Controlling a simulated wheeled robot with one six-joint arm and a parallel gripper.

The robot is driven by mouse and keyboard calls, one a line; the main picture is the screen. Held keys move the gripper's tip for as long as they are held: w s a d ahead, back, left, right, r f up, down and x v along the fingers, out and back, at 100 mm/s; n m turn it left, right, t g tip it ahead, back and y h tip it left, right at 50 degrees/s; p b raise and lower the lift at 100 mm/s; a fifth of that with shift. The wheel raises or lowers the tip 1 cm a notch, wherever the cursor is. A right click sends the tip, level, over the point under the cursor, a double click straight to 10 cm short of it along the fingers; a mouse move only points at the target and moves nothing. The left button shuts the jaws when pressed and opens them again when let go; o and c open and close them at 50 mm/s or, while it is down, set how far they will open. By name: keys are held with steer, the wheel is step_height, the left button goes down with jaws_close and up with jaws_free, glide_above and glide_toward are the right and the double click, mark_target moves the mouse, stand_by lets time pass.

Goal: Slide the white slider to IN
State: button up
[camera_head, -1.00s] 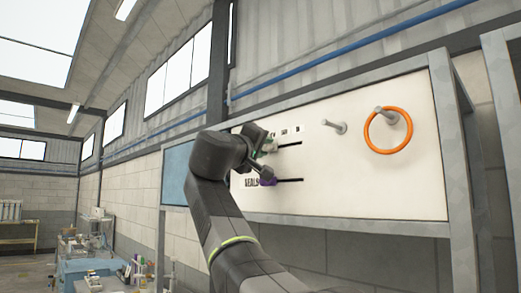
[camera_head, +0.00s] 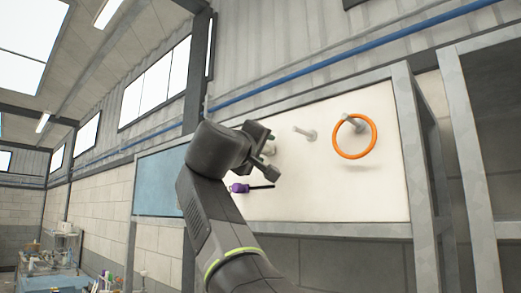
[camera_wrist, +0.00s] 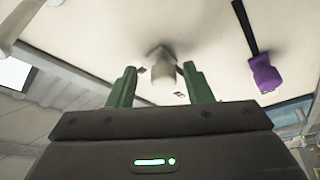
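The white slider (camera_wrist: 163,72) shows in the wrist view as a pale knob on the white panel, between the two green fingers of my gripper (camera_wrist: 159,82). Gaps show on both sides of it, so the fingers are open around or in front of it; the depth is unclear. Its slot and the IN marking cannot be made out.
An orange ring (camera_head: 354,152) hangs on the far peg (camera_head: 350,120). A metal frame (camera_head: 412,150) borders the panel.

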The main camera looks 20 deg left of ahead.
steer(key=shift+a, duration=0.1)
steer(key=d+b+v, duration=0.1)
steer(key=b+v, duration=0.3)
steer(key=v, duration=0.9)
steer(key=shift+s+a, duration=0.4)
steer(key=shift+a, duration=0.1)
steer(key=shift+w, duration=0.15)
steer(key=a+p+x, duration=0.1)
steer(key=p+x, duration=0.3)
steer(key=x, duration=0.9)
steer(key=shift+w+d, duration=0.35)
steer(key=shift+d, duration=0.15)
